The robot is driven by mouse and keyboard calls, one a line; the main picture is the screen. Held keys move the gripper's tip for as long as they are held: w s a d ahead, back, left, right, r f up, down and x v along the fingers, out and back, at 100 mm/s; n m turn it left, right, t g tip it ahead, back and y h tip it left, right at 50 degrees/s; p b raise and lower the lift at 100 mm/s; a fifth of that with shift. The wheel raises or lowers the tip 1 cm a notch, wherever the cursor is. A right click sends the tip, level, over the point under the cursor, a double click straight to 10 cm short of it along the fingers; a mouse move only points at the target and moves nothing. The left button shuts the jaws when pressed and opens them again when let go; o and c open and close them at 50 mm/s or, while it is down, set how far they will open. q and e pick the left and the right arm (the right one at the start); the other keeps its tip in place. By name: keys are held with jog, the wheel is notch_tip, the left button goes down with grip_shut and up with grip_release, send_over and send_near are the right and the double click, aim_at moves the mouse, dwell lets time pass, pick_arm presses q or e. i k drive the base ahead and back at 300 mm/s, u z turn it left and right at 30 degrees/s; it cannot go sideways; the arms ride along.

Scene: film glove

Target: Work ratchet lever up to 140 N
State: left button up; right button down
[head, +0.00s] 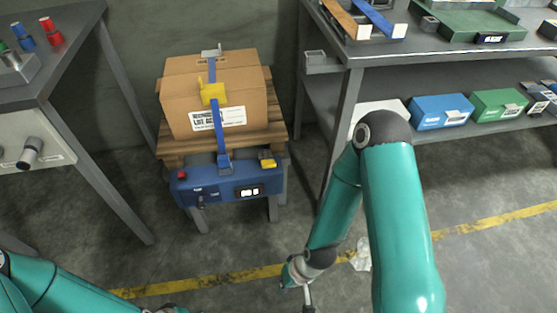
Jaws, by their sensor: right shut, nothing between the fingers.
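A yellow ratchet (213,94) with its lever sits on a blue strap (221,130) that runs over a cardboard box (182,107). The box stands on a wooden pallet (171,150) on a small stand. A blue unit (222,188) on the stand's front carries a small display (248,191), whose digits are too small to read surely. My right gripper (308,298) is at the bottom edge, pointing down, shut and empty, well below and right of the ratchet. My left arm comes in at the bottom left; its gripper fingers are out of the picture.
A grey workbench (120,137) with colored items stands at the left. A shelf rack (342,130) at the right holds a blue bin (440,112) and a green bin (497,104). A yellow floor line (200,281) crosses in front. The floor before the stand is clear.

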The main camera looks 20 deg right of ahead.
aim_at(266, 164)
jog(key=u, duration=0.1)
jog(key=i, duration=0.95)
jog(key=z, duration=0.05)
